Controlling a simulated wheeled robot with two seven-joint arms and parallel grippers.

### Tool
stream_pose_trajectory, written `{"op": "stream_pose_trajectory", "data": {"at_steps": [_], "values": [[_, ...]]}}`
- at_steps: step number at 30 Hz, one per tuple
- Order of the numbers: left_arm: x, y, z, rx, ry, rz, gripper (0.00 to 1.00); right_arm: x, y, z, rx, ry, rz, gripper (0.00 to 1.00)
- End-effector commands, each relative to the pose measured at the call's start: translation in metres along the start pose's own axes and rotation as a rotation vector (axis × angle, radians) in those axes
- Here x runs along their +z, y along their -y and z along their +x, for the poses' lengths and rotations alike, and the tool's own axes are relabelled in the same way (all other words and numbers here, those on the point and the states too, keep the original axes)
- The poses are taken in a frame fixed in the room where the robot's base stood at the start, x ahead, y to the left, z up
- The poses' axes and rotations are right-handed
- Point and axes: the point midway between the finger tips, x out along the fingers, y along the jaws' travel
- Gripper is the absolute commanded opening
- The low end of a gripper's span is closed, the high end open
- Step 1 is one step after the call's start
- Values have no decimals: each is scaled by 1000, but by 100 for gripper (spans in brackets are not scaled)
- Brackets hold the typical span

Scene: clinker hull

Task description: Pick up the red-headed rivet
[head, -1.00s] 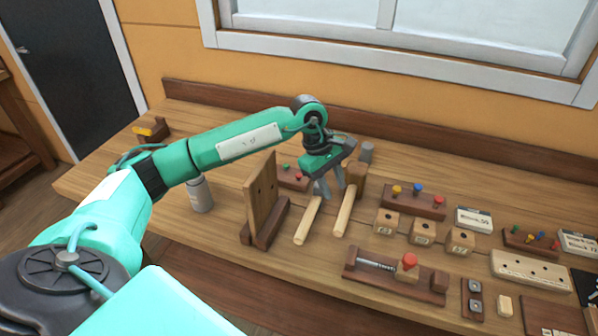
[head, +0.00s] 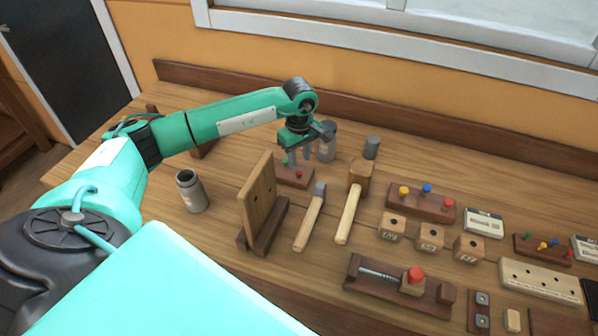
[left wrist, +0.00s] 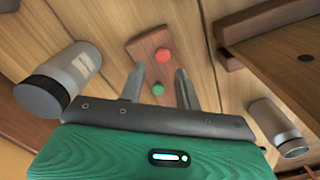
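A small dark wooden block (head: 307,183) holds a red-headed rivet (head: 299,175) and a green-headed rivet (head: 285,163). In the left wrist view the block (left wrist: 136,46) shows with the red head (left wrist: 163,55) and the green head (left wrist: 157,90). My left gripper (head: 299,157) hangs over this block, pointing down. In the left wrist view its two fingers (left wrist: 159,80) are apart with nothing held. The green head shows between them, and the red head shows just beyond, near the fingertip line. My right gripper is not in view.
A grey bottle (head: 327,142) stands close behind the gripper; a grey canister (head: 191,191) stands left. An upright wooden board (head: 258,195), a hammer (head: 309,219) and a mallet (head: 349,212) are in front. A rack (head: 408,202) with coloured pegs, including red, lies right.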

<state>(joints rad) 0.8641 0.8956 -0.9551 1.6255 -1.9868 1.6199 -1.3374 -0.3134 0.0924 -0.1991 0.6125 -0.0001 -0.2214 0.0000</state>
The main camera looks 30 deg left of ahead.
Motion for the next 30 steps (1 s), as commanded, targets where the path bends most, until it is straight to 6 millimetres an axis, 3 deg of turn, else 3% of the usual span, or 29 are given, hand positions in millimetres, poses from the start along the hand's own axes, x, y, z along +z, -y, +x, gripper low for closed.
{"op": "stream_pose_trajectory", "data": {"at_steps": [9,15,23,28,30], "values": [[3,4,26,-3,2,0,33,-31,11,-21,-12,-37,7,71],[3,4,51,0,1,-1,33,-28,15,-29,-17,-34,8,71],[3,4,56,1,0,0,33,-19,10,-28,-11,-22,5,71],[3,4,56,1,0,0,4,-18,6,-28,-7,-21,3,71],[3,4,56,1,0,0,0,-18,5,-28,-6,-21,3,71]]}}
